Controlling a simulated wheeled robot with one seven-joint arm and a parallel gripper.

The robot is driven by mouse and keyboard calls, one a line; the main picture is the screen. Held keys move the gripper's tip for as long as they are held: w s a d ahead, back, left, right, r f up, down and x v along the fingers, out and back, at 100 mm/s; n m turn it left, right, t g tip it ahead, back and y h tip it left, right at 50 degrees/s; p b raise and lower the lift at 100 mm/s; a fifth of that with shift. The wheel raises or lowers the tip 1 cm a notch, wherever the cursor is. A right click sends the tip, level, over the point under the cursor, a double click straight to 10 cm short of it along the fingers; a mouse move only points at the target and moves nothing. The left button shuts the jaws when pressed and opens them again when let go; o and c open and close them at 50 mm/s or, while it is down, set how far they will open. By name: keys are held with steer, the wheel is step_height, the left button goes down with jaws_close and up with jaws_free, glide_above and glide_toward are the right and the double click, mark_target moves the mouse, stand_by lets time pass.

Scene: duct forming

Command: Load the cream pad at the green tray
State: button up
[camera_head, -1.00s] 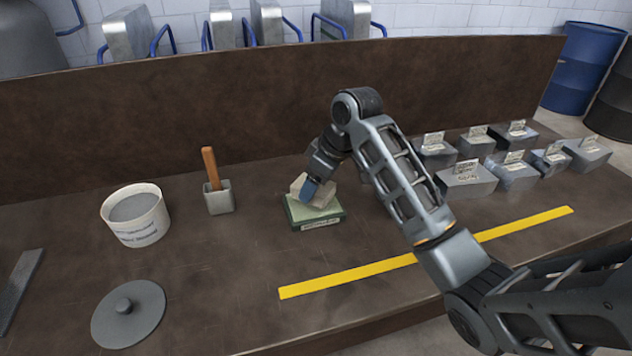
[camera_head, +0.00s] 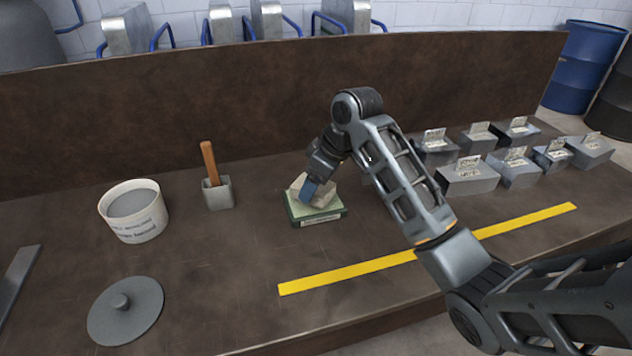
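The green tray (camera_head: 320,219) sits on the brown bench near the middle, with a small label on its front edge. The cream pad (camera_head: 327,197) is a pale block at the tray, tilted, and my gripper is at it. My gripper (camera_head: 312,190) reaches down from the upper right, with a blue finger in front of the pad. The second finger is hidden, so I cannot tell whether the gripper is closed on the pad. Whether the pad's underside touches the tray is also unclear.
A white tub (camera_head: 134,211) of grey material and a wooden-handled tool in a grey holder (camera_head: 218,193) stand left. A round grey lid (camera_head: 125,309) lies in front. Several labelled grey blocks (camera_head: 468,178) stand right. A yellow strip (camera_head: 430,250) crosses the bench front.

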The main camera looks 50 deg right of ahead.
steer(key=shift+f, duration=0.6)
stand_by(2.0)
step_height(320, 180, up, 7)
steer(key=p, duration=0.7)
steer(key=shift+r, duration=0.15)
stand_by(0.8)
